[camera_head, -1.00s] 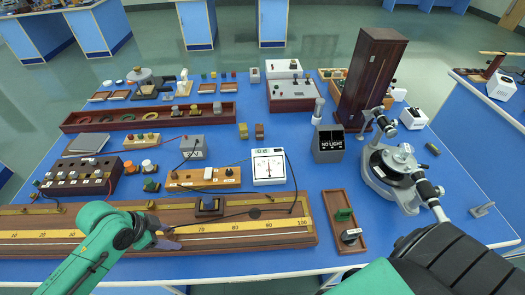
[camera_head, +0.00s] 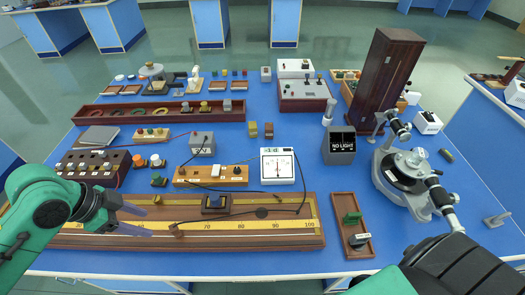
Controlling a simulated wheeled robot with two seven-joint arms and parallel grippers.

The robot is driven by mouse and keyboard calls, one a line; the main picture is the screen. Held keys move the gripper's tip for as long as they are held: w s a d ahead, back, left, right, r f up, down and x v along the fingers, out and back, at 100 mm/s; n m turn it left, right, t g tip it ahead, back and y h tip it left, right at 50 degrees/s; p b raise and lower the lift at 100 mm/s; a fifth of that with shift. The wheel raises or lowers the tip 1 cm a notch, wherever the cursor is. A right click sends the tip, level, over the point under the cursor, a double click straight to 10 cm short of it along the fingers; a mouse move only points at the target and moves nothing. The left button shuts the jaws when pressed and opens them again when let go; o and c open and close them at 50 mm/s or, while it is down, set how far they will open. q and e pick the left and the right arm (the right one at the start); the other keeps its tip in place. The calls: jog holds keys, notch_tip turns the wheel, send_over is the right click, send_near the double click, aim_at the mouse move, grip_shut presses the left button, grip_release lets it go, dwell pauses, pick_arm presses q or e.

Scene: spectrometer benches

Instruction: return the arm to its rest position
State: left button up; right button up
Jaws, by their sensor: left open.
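My left arm comes in from the left, and its gripper (camera_head: 145,221) is open and empty. Its fingers point right over the left part of the long wooden metre bridge (camera_head: 285,240), which has a yellow scale. The forearm hides the left end of that board. A black slider block (camera_head: 215,204) sits on the board right of the fingertips, with a gap between them. A green and black arm part of mine is at the bottom right; my right gripper is not in view.
A spectrometer (camera_head: 405,170) stands at the right, beside a tall dark wooden box (camera_head: 380,80) and a NO LIGHT box (camera_head: 339,145). A white meter (camera_head: 277,166) and a wooden tray (camera_head: 350,222) lie nearby. Blue bench top (camera_head: 290,120) shows bare between the back and front items.

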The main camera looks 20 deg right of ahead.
pick_arm(q)
jog(key=s+d+f+n+t, duration=0.2)
jog(key=d+f+n+t, duration=0.1)
jog(key=d+f+n, duration=0.15)
jog(key=s+a+f+n+y, duration=0.4)
jog(key=s+a+f+n, duration=0.55)
jog(key=a, duration=0.35)
jog(key=s+f+g, duration=0.1)
jog(key=s+f, duration=0.1)
jog(key=f, duration=0.9)
jog(key=s+f, duration=0.2)
jog(key=f, duration=1)
jog(key=s+a+f+g, duration=0.1)
jog(key=s+a+f, duration=0.1)
jog(key=s+f, duration=0.9)
jog(key=s, duration=0.4)
jog(key=shift+a+f+g, duration=0.25)
jog(key=shift+f+g, duration=0.05)
jog(key=shift+f, duration=0.1)
